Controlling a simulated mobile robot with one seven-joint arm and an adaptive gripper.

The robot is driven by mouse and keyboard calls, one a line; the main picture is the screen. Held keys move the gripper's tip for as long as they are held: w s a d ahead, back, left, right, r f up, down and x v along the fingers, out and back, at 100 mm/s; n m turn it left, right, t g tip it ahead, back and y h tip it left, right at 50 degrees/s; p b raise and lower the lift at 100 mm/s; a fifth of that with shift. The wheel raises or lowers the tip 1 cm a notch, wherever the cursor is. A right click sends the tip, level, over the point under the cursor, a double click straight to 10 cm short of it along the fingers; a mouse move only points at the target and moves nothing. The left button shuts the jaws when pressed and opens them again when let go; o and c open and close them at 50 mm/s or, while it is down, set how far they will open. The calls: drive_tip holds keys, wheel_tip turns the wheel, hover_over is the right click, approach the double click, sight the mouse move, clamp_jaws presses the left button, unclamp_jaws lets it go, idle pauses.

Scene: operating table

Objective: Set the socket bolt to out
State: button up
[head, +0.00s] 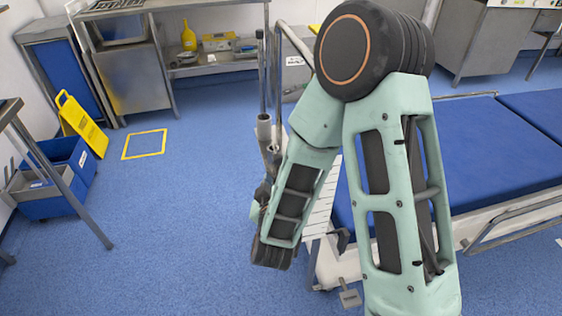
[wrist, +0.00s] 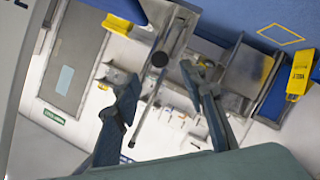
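A grey upright metal pole (head: 261,80) stands near the head end of the operating table in the head view, with a wider grey cylindrical socket (head: 264,128) around its lower part. I cannot make out the bolt there; my arm covers part of this area. In the wrist view my gripper (wrist: 162,76) is open, its two dark fingers wide apart. A grey metal bar (wrist: 152,115) and a round dark knob (wrist: 160,59) show in the gap between them. I cannot tell how far they are from the fingers. In the head view my gripper is mostly hidden by my arm.
The operating table (head: 520,175) with blue pads stands at the right, close to my arm. A yellow floor sign (head: 83,124) and a blue bin (head: 62,170) are at the left. Steel benches (head: 215,62) line the back. The blue floor at centre left is clear.

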sight(278, 161)
drive_tip(key=b+x, duration=0.1)
drive_tip(key=x, duration=0.8)
drive_tip(key=shift+w+a, duration=0.1)
drive_tip(key=shift+w, duration=0.15)
drive_tip(key=shift+c, duration=0.3)
clamp_jaws()
